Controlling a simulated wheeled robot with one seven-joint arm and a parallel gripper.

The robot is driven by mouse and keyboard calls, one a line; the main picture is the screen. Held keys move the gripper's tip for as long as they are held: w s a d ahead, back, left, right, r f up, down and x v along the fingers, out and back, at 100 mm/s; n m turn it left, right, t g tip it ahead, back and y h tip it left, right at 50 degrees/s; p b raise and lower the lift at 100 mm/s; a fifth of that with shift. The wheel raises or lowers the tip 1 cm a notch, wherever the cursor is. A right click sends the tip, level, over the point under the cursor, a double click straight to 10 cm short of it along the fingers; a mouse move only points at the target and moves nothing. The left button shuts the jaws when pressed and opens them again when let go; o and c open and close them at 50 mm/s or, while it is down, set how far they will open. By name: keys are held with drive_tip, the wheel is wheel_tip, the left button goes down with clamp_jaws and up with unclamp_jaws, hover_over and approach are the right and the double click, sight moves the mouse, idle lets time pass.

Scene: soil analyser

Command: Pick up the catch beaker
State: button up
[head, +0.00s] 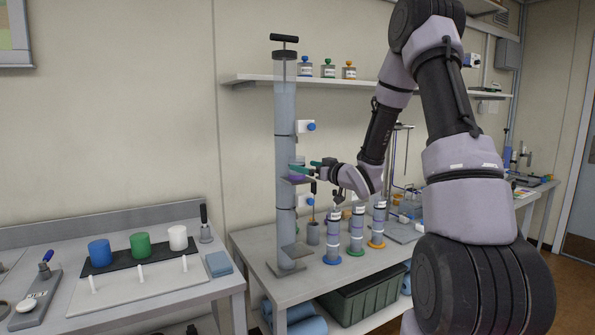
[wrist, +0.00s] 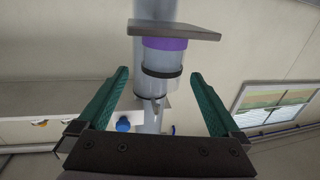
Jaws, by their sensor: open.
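What I take to be the catch beaker is a clear cylinder with a purple base (wrist: 165,44), standing on a small dark plate (wrist: 172,30) at the tall column. The wrist view looks upside down, so the plate is at the top there. In the head view the purple base (head: 297,178) shows just below my gripper (head: 301,171), and the fingers hide much of the body. My gripper is open. In the wrist view its green fingers (wrist: 158,78) are apart on the two sides of the cylinder, with gaps visible.
The tall clear column (head: 285,125) stands close by, with white blue-knobbed valves (head: 306,126) on it. Several banded cylinders (head: 356,232) and a grey cup (head: 313,233) stand on the table below. A wall shelf (head: 270,80) is above. The left bench (head: 140,290) holds coloured pots.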

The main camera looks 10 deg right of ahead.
drive_tip(key=x, duration=0.5)
drive_tip(key=shift+a+f, duration=0.1)
drive_tip(key=shift+f, duration=0.15)
drive_tip(key=c, duration=1.5)
drive_tip(key=shift+r, duration=0.1)
